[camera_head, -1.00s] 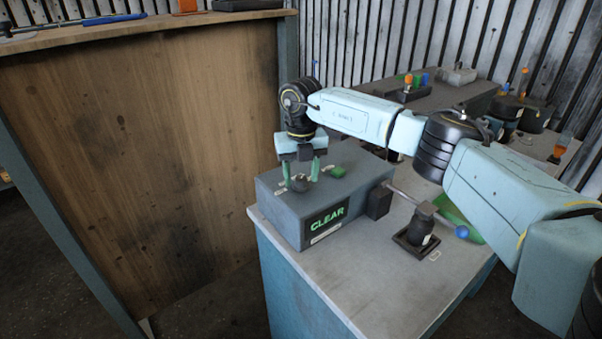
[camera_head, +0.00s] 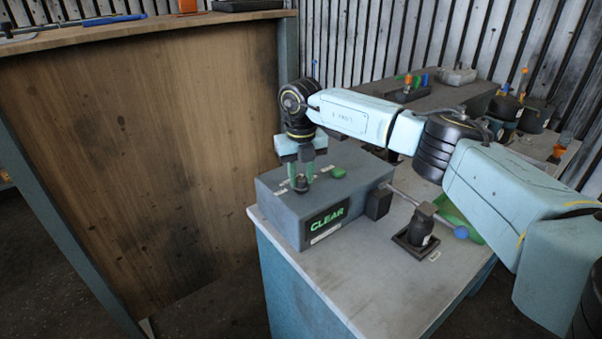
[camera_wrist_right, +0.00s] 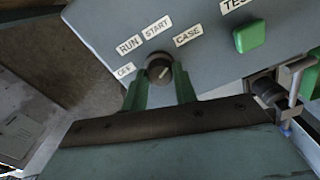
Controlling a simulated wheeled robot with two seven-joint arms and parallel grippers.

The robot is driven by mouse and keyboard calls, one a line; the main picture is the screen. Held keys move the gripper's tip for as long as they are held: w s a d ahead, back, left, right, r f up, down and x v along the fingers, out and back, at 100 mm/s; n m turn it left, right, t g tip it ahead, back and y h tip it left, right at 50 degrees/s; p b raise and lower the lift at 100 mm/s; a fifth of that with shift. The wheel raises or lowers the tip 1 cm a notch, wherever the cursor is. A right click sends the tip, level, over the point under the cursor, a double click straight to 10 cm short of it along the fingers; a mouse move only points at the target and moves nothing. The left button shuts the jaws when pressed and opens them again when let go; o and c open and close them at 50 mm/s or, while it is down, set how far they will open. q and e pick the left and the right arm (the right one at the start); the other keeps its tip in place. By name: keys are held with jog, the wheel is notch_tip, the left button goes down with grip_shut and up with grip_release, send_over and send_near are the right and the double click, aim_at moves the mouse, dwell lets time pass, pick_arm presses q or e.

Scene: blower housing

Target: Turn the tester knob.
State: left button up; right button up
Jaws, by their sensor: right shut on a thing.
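The tester (camera_head: 330,190) is a grey box on the table with a lit display reading CLEAR on its front. The dark round tester knob (camera_head: 301,185) is on its top, with labels OFF, RUN, START and CASE around it in the right wrist view. My right gripper (camera_head: 301,180), with green fingers, points down and is shut on the knob. The knob (camera_wrist_right: 158,68) shows between the two fingers in the right wrist view, its light mark slanting toward lower right. A green button (camera_head: 338,172) sits on the tester beside the knob. My left gripper is not in view.
A dark cylinder in a square holder (camera_head: 416,235) stands right of the tester, near a rod with a blue ball end (camera_head: 461,232). A tall wooden panel (camera_head: 150,170) stands at left. The table's front area (camera_head: 390,300) is clear.

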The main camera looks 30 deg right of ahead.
jog(key=n+p, duration=0.1)
jog(key=n, duration=0.5)
jog(key=shift+r, duration=0.1)
jog(key=n, duration=1.3)
jog(key=shift+n, duration=0.4)
jog(key=n+b, duration=0.1)
jog(key=n, duration=0.5)
jog(key=o, duration=1)
